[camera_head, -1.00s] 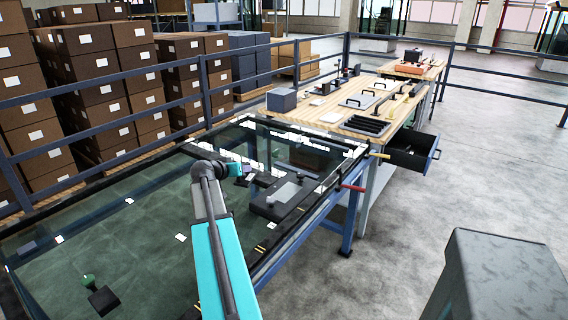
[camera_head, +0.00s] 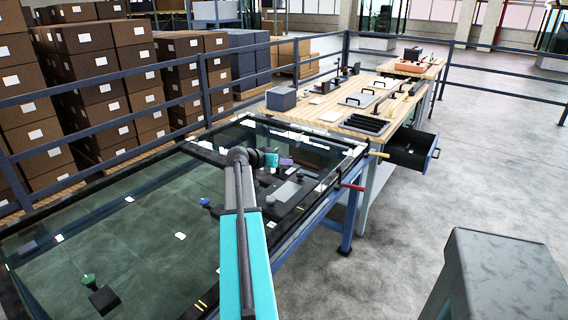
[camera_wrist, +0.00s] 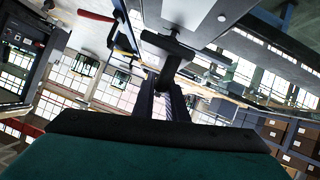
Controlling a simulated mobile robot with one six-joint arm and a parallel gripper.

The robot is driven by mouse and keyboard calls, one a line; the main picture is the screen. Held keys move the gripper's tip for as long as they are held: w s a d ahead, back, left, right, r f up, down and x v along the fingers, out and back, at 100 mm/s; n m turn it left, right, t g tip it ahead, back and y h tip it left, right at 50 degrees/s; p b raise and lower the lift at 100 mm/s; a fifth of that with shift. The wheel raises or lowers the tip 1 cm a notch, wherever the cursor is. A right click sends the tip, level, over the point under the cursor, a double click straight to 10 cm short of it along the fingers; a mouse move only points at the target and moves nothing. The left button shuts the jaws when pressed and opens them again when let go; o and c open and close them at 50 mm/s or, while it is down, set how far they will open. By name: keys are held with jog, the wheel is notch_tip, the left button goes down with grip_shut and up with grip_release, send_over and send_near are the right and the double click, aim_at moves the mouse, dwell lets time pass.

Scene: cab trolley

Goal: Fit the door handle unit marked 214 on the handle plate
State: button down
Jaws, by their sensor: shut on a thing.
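My gripper (camera_head: 271,160) is at the far part of the glass-topped frame, closed on a small grey-purple piece (camera_head: 286,163), which I take for the handle unit. It is held above the frame, and no number is readable on it. In the wrist view a black T-shaped part (camera_wrist: 168,52) stands in front of my gripper; I cannot tell whether it is the held unit. A grey plate (camera_head: 287,192) on a dark base lies just below and right of the gripper; it may be the handle plate. A pale grey panel (camera_wrist: 185,12) is at the wrist view's top.
A blue-knobbed part (camera_head: 205,202) and a green-knobbed dark block (camera_head: 103,298) lie on the glass. A red lever (camera_head: 352,187) sticks out at the right edge. Behind stands a wooden bench (camera_head: 335,118) with handles and an open drawer (camera_head: 412,158). Railings and stacked boxes border the left.

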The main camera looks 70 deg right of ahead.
jog(key=shift+f, duration=0.1)
jog(key=shift+f+b, duration=0.4)
jog(key=shift+f, duration=2.55)
jog(key=shift+f+b, duration=1.1)
jog(key=shift+b, duration=0.05)
jog(key=shift+f, duration=0.1)
jog(key=c, duration=1.7)
grip_release()
jog(key=shift+a, duration=0.15)
jog(key=b+v, duration=0.1)
jog(key=v, duration=1.2)
jog(key=shift+w+a+b, duration=0.15)
jog(key=shift+a+b, duration=0.1)
jog(key=shift+b, duration=0.15)
